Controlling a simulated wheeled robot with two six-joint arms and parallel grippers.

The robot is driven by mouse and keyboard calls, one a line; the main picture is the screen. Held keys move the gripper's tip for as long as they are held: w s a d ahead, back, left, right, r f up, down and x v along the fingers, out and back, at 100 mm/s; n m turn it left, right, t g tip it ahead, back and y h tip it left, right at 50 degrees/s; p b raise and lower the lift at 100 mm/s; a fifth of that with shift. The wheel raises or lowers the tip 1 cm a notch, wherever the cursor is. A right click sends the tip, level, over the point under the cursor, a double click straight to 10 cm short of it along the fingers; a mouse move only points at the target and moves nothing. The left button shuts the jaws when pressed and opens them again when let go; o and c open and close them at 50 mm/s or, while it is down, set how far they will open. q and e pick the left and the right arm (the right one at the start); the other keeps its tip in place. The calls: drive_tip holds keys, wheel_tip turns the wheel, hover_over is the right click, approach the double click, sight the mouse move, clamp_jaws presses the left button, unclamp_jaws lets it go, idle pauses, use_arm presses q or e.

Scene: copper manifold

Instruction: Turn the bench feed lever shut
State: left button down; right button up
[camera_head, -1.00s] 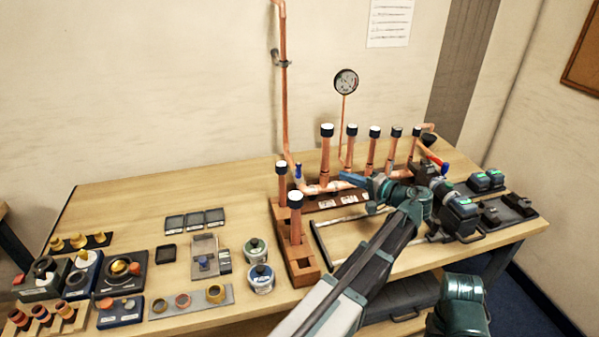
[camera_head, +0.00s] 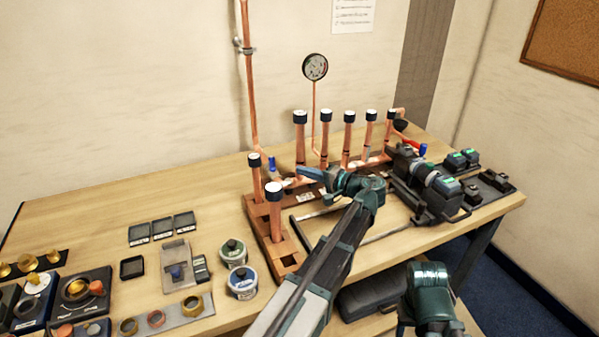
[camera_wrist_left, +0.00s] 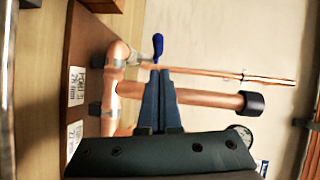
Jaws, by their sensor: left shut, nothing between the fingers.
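The lever with the blue grip (camera_head: 271,163) stands upright at the foot of the tall copper feed pipe (camera_head: 249,90), at the left of the manifold. I take it as the bench feed lever. My left gripper (camera_head: 299,172) is shut and empty, its blue fingers pointing left, just right of the lever. In the left wrist view the lever's blue grip (camera_wrist_left: 158,45) shows just beyond the shut fingertips (camera_wrist_left: 158,70), with a small gap seeming to remain. The valve body is partly hidden by copper pipework.
Capped copper stubs (camera_head: 300,140) rise around the manifold. A pressure gauge (camera_head: 315,67) stands behind. A red lever (camera_head: 404,142) is at the far right. Two round tins (camera_head: 242,282) stand front left. A dark machine (camera_head: 420,180) sits right of my left arm.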

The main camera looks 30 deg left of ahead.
sight(272, 163)
use_arm(q)
drive_tip(key=b+x, duration=0.1)
drive_tip(key=x, duration=0.7)
drive_tip(key=shift+s+a, duration=0.1)
